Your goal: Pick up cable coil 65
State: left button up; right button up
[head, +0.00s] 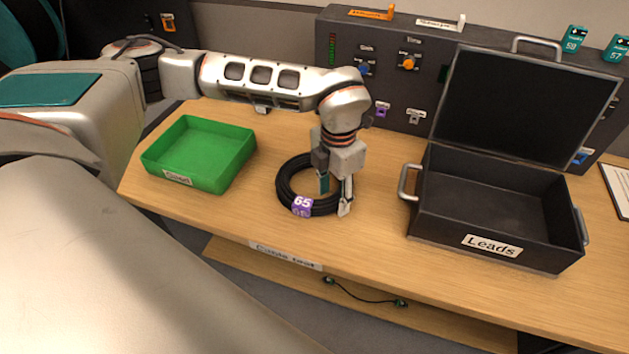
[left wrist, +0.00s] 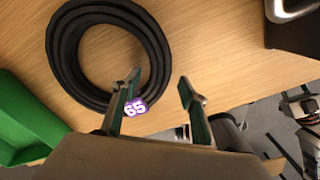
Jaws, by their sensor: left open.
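Cable coil 65 (head: 287,191) is a black ring of cable lying flat on the wooden table, with a purple "65" tag (head: 302,205) at its front. My left gripper (head: 335,198) points down at the coil's right side. Its fingers are apart, one over the ring's inside and the other by its outer right edge. The left wrist view shows the coil (left wrist: 64,50) beyond the open left gripper (left wrist: 158,82), with one finger partly covering the ring near the tag. I cannot tell whether the fingers touch the cable.
A green tray (head: 232,165) stands left of the coil. An open black case labelled "Leads" (head: 490,246) stands to the right. A dark control panel (head: 395,60) with knobs runs along the back. A shelf with a small cable (head: 365,299) lies below the table's front edge.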

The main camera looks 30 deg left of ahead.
pick_arm(q)
jog(key=shift+f, duration=0.8)
jog(key=shift+w, duration=0.1)
pick_arm(e)
jog(key=shift+w+r, duration=0.35)
pick_arm(q)
jog(key=shift+c, duration=0.4)
grip_shut()
pick_arm(e)
jog(key=shift+f, duration=0.15)
